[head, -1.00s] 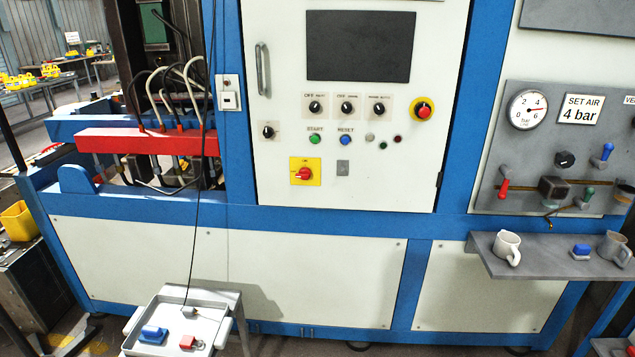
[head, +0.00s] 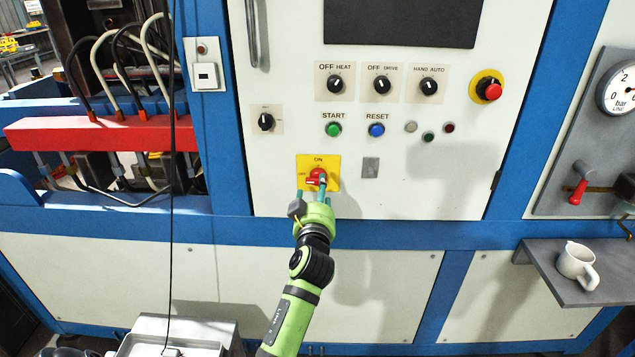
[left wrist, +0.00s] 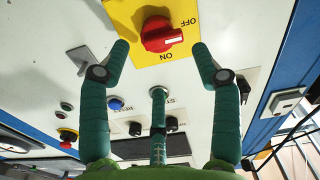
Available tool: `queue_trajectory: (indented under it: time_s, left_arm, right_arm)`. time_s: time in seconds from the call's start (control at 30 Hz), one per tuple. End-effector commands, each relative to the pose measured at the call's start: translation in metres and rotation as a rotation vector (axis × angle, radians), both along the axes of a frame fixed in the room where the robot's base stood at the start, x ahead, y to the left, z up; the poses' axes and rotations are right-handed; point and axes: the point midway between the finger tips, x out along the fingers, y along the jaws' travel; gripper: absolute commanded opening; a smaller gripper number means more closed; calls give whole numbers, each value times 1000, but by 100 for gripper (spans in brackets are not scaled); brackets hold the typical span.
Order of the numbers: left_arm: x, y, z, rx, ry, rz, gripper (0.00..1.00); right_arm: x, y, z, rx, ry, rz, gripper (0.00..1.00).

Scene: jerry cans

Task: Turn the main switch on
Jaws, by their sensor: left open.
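The main switch (head: 316,176) is a red rotary knob on a yellow plate (head: 331,162) marked ON at the top and OFF at the left. In the left wrist view, seen upside down, the knob (left wrist: 158,35) has its white mark pointing toward OFF. My left gripper (head: 314,192) is in front of the plate's lower part and partly covers it. Its fingers are open, with one tip on each side of the knob and the third finger toward ON in the wrist view. I cannot tell whether any finger touches. My right gripper is not in view.
The green START button (head: 333,129) and blue RESET button (head: 376,129) sit above the switch. A red emergency button (head: 489,89) is at upper right. A shelf (head: 570,295) with a mug (head: 578,264) juts out at right. A cable (head: 172,200) hangs at left.

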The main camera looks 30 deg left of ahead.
Motion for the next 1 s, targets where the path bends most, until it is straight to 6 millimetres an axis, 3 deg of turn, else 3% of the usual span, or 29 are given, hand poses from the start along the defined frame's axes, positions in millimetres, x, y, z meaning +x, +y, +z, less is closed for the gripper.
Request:
queue_trajectory:
  time_s: [0.17, 0.4, 0.8, 0.83, 0.93, 1.0]
  left_arm:
    - [23, 14, 3, 3, 2, 0, 64]
    - [47, 29, 1, 3, 3, -1, 64]
    - [54, 33, -1, 1, 4, -3, 64]
    - [54, 33, -1, 1, 4, -3, 60]
    - [54, 32, -1, 1, 4, -4, 20]
    - [54, 32, -1, 1, 3, -5, 17]
  right_arm:
    - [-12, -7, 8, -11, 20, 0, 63]
    - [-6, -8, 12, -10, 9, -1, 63]
    - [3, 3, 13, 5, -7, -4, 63]
    - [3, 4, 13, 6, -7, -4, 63]
    - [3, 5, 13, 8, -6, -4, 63]
    - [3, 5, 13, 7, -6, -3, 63]
